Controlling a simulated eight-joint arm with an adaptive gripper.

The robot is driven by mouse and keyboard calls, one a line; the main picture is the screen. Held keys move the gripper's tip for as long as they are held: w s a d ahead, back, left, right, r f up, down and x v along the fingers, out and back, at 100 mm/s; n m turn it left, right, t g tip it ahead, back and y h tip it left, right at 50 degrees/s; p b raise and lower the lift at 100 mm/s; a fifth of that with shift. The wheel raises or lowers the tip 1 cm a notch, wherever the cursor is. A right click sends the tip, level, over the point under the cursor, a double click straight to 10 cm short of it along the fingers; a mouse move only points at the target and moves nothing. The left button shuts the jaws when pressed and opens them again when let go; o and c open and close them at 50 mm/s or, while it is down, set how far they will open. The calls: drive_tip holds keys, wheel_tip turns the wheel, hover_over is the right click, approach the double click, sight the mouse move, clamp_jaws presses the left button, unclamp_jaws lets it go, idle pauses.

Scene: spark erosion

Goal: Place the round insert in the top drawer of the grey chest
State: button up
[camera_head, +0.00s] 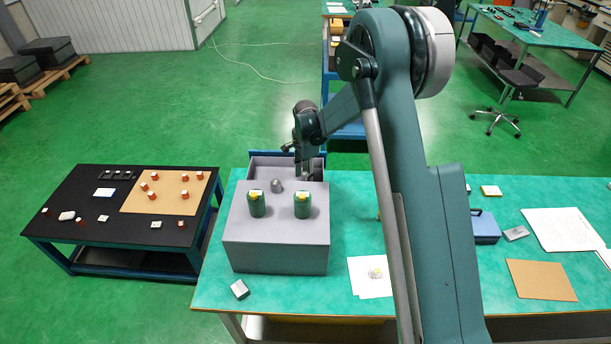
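The grey chest (277,256) stands on the green-topped table. An open drawer (266,162) sticks out on its far side, at the top. A small grey rounded piece (276,185) sits at the far edge of the chest's top; it may be the round insert, but I cannot tell for sure. My gripper (304,174) points down over the right part of the open drawer, right of the grey piece. Its fingers are small and dark here, and I cannot tell whether they are open or hold anything. The chest's far face and part of the drawer's inside are hidden.
Two green containers with yellow caps, left (257,204) and right (302,205), stand on the chest. A small grey block (239,289) and white papers (371,277) lie on the table. A black table (100,235) with small parts stands at left.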

drive_tip(key=shift+r, duration=0.15)
wheel_tip(320, 180, up, 12)
idle(0.6)
idle(0.4)
idle(0.3)
